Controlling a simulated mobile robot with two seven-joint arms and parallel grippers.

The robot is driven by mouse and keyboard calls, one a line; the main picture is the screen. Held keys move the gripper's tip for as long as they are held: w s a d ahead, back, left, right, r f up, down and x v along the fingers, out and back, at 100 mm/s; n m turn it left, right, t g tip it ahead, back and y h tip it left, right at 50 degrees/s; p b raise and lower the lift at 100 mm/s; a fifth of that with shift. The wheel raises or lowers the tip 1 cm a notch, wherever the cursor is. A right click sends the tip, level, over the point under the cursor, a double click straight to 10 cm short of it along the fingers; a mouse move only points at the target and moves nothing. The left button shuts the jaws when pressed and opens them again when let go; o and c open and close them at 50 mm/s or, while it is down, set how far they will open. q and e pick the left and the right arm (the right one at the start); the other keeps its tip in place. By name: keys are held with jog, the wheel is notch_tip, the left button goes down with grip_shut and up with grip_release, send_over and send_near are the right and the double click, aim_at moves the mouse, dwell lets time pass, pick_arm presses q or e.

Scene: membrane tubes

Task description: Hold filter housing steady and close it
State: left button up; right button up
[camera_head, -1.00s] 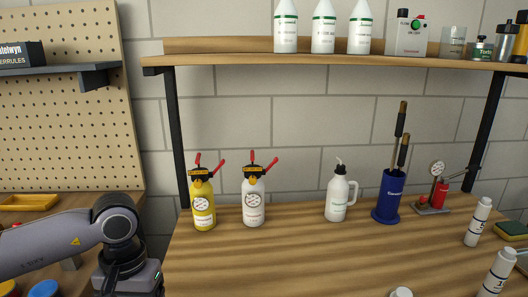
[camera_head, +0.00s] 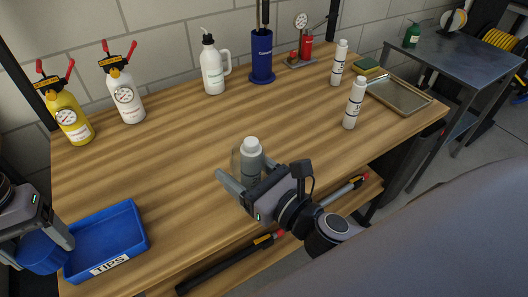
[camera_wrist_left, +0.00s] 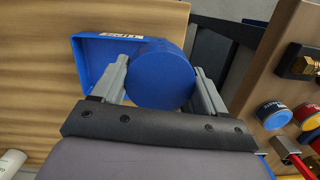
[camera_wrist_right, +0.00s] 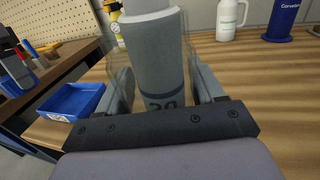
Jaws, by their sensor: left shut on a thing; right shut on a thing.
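The clear filter housing (camera_head: 240,165) stands upright on the table with a pale, white-topped cartridge (camera_head: 251,147) inside it. My right gripper (camera_head: 248,166) is shut around the housing. In the right wrist view, the cartridge (camera_wrist_right: 155,60) shows a "20" mark and stands between the fingers. My left gripper (camera_head: 40,247) is shut on a round blue cap (camera_head: 42,254) at the left, beside the blue tray and far from the housing. The cap (camera_wrist_left: 160,78) fills the space between the fingers in the left wrist view. The cap's underside is hidden.
A blue tray (camera_head: 143,243) labelled "TIPS" lies at the table's front left. Two white numbered cartridges (camera_head: 339,65) (camera_head: 355,103) stand at the right near a metal tray (camera_head: 428,103). Yellow (camera_head: 72,122) and white (camera_head: 125,98) bottles line the back.

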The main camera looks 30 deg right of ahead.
jog(key=s+a+n+g+y, duration=0.1)
jog(key=a+n+g+y, duration=0.2)
jog(key=a+y, duration=0.3)
jog(key=a+n, duration=0.1)
jog(key=a, duration=0.1)
jog(key=shift+a+r, duration=0.35)
jog(key=shift+a, duration=0.05)
jog(key=shift+f, duration=0.1)
pick_arm(q)
jog(key=s+d+r+n, duration=0.1)
jog(key=d+r+n, duration=0.4)
jog(key=d, duration=0.4)
jog(key=s+d+r+n+h, duration=0.1)
jog(key=d+r+n, duration=0.5)
jog(key=d, duration=0.3)
jog(key=s+d+r+n+t, duration=0.1)
jog(key=d+r+n, duration=0.4)
jog(key=d, duration=0.5)
jog(key=shift+s+r+n, duration=0.15)
jog(key=shift+r+n, duration=0.25)
jog(key=shift+n, duration=0.1)
jog(key=shift+f, duration=0.15)
jog(key=shift+f, duration=1.9)
jog(key=shift+f, duration=0.1)
jog(key=shift+f, duration=0.75)
